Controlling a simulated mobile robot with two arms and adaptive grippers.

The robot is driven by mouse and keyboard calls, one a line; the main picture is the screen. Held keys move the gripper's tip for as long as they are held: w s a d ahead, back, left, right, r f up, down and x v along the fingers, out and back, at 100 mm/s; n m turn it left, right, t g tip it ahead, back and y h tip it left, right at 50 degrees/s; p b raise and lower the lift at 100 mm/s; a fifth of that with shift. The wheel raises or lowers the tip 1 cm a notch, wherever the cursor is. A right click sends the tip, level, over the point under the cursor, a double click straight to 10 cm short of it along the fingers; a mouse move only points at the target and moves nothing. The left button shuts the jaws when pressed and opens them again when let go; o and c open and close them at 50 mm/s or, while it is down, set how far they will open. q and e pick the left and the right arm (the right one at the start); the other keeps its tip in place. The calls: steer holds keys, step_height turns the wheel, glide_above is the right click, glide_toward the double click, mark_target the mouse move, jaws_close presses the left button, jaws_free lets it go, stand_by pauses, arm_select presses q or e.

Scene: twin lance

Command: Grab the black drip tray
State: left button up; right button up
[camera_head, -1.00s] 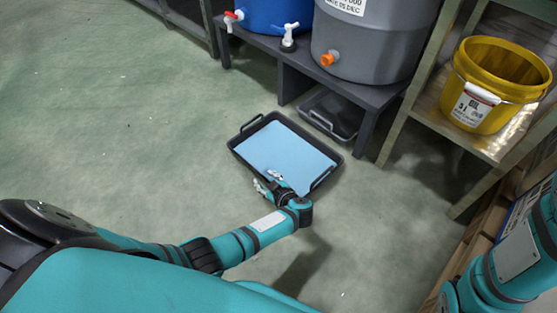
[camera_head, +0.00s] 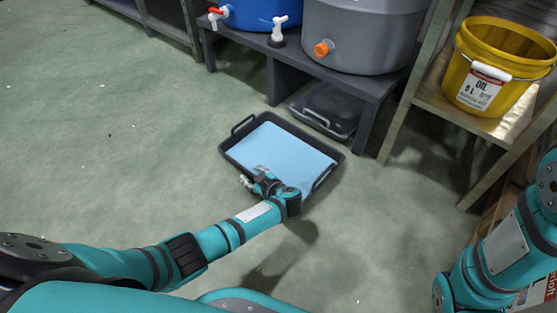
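A black tray (camera_head: 237,167) with raised handles lies flat on the floor in the head view, its inside covered by a light blue surface. A second black tray (camera_head: 327,108) with a handle sits on the floor under the dark bench. My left gripper (camera_head: 254,177) is at the near left edge of the blue-filled tray. Its fingers look spread, one over the blue inside and one by the outer rim; I cannot tell whether they touch it. The gripper's wrist hides part of the near rim. My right arm shows at the lower right, with its gripper out of view.
A dark bench (camera_head: 262,48) holds a blue container (camera_head: 255,12) and a grey container (camera_head: 365,35) with an orange tap. A yellow oil bucket (camera_head: 500,65) stands on a shelf at the right. Floor is clear left of and in front of the blue-filled tray.

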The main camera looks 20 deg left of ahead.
arm_select(q)
steer(key=shift+c, duration=0.5)
jaws_close()
